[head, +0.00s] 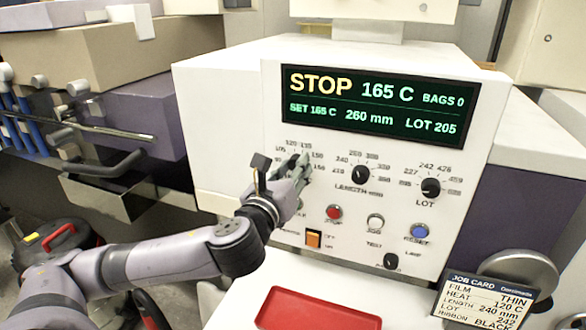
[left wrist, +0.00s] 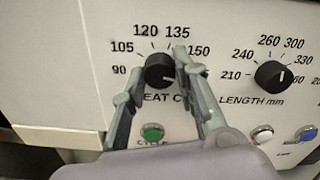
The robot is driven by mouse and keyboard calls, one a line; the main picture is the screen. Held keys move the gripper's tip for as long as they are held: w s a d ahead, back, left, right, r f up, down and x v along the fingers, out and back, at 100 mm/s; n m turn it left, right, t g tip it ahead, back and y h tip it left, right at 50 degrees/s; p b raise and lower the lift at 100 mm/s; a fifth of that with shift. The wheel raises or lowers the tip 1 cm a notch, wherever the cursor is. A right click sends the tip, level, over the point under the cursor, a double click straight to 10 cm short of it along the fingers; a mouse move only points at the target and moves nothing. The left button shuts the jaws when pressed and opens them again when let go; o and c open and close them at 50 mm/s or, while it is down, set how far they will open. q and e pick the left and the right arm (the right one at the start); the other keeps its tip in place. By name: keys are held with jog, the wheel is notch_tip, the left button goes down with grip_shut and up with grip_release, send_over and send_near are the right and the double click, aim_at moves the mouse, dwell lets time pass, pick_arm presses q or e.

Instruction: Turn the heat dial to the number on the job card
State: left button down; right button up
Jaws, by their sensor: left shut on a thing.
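The black heat dial (left wrist: 160,70) shows in the left wrist view, ringed by numbers including 90, 105, 120, 135 and 150. Its white mark points right, below the 150. My left gripper (left wrist: 159,76) is shut on the dial, one finger on each side. In the head view, my left gripper (head: 289,168) is at the panel and partly hides the dial. The job card (head: 486,300) at lower right reads HEAT 120 C. The display (head: 378,106) reads STOP, 165 C and SET 165 C. My right gripper is not in view.
The length dial (head: 360,174) and lot dial (head: 431,187) are to the right. Below are a red stop button (head: 334,212), a blue reset button (head: 418,231) and an orange switch (head: 313,238). A red tray (head: 318,310) lies in front of the panel.

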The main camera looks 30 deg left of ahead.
pick_arm(q)
jog(key=n+p, duration=0.2)
jog(key=n, duration=2.1)
jog(key=shift+n+p, duration=0.3)
jog(key=shift+p, duration=0.1)
dwell(0.5)
jog(key=c, duration=1.2)
grip_release()
jog(key=shift+c, duration=0.2)
jog(key=shift+r, duration=0.1)
